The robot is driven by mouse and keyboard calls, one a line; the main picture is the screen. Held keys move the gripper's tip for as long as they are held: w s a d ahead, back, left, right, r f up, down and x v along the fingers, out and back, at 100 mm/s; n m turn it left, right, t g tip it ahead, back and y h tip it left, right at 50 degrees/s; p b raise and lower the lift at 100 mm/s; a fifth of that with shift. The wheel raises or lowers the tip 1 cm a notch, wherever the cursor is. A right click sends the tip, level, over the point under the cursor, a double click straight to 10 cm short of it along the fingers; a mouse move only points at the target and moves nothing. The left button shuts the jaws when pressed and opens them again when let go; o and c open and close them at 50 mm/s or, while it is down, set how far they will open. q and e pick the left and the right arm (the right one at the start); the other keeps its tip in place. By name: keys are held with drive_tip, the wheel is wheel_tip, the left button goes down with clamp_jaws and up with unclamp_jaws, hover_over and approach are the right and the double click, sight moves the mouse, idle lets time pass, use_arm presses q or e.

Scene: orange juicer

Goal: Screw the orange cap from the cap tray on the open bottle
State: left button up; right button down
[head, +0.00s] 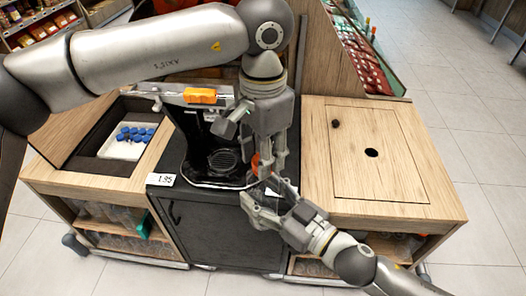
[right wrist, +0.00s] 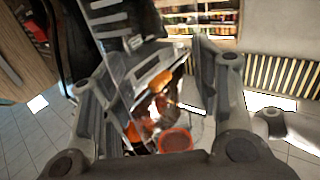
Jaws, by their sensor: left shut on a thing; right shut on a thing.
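My left gripper (head: 268,172) points down in front of the juicer, shut on a small orange piece (head: 255,163) that looks like the orange cap; its fingers hide most of it. My right gripper (head: 268,203) is just below, close to the left one, and shut on the clear bottle. In the right wrist view the see-through bottle (right wrist: 136,133) stands between the fingers, with an orange round shape (right wrist: 175,142) near it. Whether cap and bottle touch cannot be told. The white cap tray (head: 112,151) at left holds several blue caps (head: 135,134).
The black juicer (head: 222,140) stands behind the grippers on a dark cabinet (head: 205,222). An orange block (head: 200,95) is at its top. A wooden counter (head: 330,170) with a round hole (head: 371,153) lies at right and is clear. A price tag (head: 161,179) sits at the cabinet's left edge.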

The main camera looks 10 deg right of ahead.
use_arm(q)
drive_tip(key=shift+m, duration=1)
drive_tip(key=o, duration=0.6)
drive_tip(key=shift+o, duration=0.2)
drive_tip(key=shift+r, duration=2.3)
drive_tip(key=shift+c, duration=0.4)
